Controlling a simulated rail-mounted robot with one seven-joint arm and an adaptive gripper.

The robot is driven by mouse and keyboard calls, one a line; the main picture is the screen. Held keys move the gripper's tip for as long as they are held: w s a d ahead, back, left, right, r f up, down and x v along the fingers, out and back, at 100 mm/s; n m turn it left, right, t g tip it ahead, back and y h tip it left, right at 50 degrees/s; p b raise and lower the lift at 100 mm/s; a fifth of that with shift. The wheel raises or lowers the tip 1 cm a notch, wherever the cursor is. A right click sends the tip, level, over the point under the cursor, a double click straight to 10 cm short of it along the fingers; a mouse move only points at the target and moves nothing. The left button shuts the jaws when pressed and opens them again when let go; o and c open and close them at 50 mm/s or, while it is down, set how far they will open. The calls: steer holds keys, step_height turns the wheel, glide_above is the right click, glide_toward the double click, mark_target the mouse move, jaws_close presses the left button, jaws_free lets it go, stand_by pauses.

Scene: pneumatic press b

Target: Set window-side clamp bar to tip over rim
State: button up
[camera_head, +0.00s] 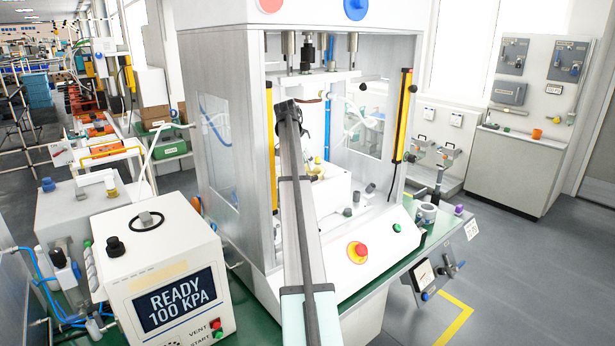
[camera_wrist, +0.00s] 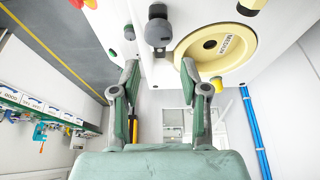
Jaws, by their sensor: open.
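In the wrist view, my gripper (camera_wrist: 158,68) is open and empty, with its two fingers spread apart. A dark grey clamp piece (camera_wrist: 158,30) with a rounded end stands just beyond the gap between the fingertips, apart from them. To its right is a round cream dish (camera_wrist: 244,50) with a raised rim and a lettered centre. I cannot tell which clamp is the window-side one.
The press frame (camera_head: 225,130) surrounds the work area, with yellow light bars (camera_head: 403,115) at its opening. A red stop button (camera_head: 357,252) sits on the front panel. A console (camera_head: 165,280) reading READY 100 KPA stands at front left. Blue tubing (camera_wrist: 255,130) runs at right.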

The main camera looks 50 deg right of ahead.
mark_target(312, 177)
steer(key=p+x, duration=0.1)
steer(key=x, duration=0.5)
steer(key=shift+d+f+p, duration=0.15)
steer(key=shift+f+p, duration=0.15)
steer(key=shift+p, duration=0.1)
jaws_close()
